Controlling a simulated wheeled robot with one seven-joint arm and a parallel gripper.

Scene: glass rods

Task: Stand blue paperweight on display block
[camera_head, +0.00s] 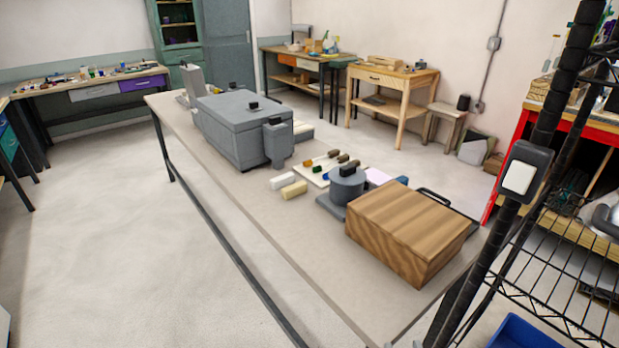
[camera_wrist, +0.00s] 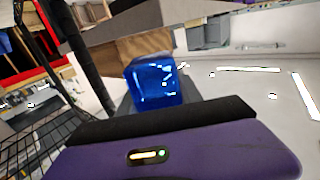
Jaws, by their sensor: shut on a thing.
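The blue paperweight (camera_wrist: 150,88) is a glossy, see-through blue block in the middle of the wrist view. My gripper (camera_wrist: 156,82) is shut on it, with the purple and black hand body below. It appears held in the air, tilted in the picture. Neither shows in the head view. I cannot tell which thing is the display block. A large wooden block (camera_head: 400,232) with a striped grain stands at the near end of the long table (camera_head: 240,225). A brown wooden face (camera_wrist: 140,46) also shows behind the paperweight in the wrist view.
A grey pot (camera_head: 347,188) on a grey plate stands behind the wooden block. A tray with wood-handled tools (camera_head: 316,172), white (camera_head: 283,181) and yellow bars (camera_head: 293,190), and a grey box (camera_head: 238,130) are farther back. A black wire rack (camera_head: 545,290) stands at right.

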